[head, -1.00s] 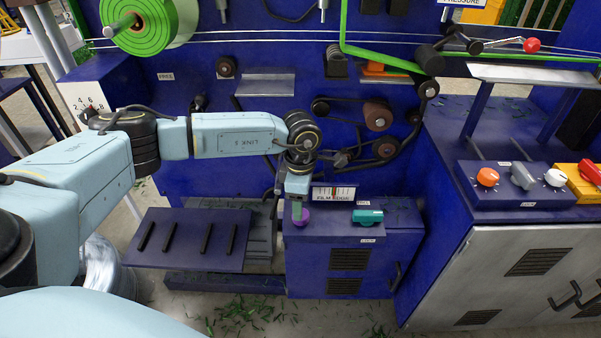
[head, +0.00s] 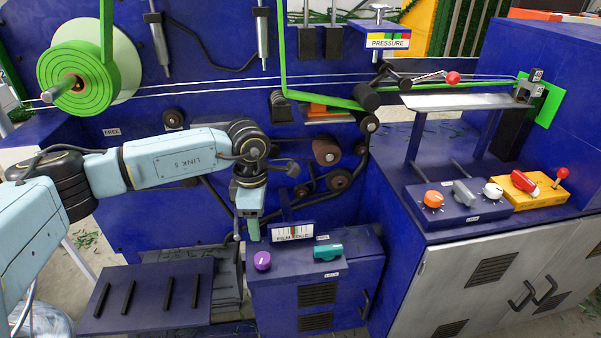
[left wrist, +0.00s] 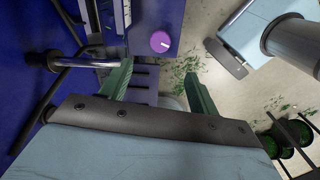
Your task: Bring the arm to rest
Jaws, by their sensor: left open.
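My left gripper (head: 253,228) hangs fingers-down in front of the machine, just above and behind the purple knob (head: 262,260) in the head view. The left wrist view shows its two green fingers (left wrist: 160,88) spread apart with nothing between them. The purple knob also shows in the left wrist view (left wrist: 161,41), beyond the fingers and apart from them. My left arm (head: 170,165) reaches in from the left, bent at the wrist. My right gripper cannot be made out in either view.
The film edge gauge (head: 293,231) and teal knob (head: 328,251) are close beside the gripper. A slotted dark shelf (head: 150,295) lies below the arm. Rollers (head: 326,150) and a green reel (head: 78,80) are on the blue panel. A control cabinet (head: 500,275) stands right.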

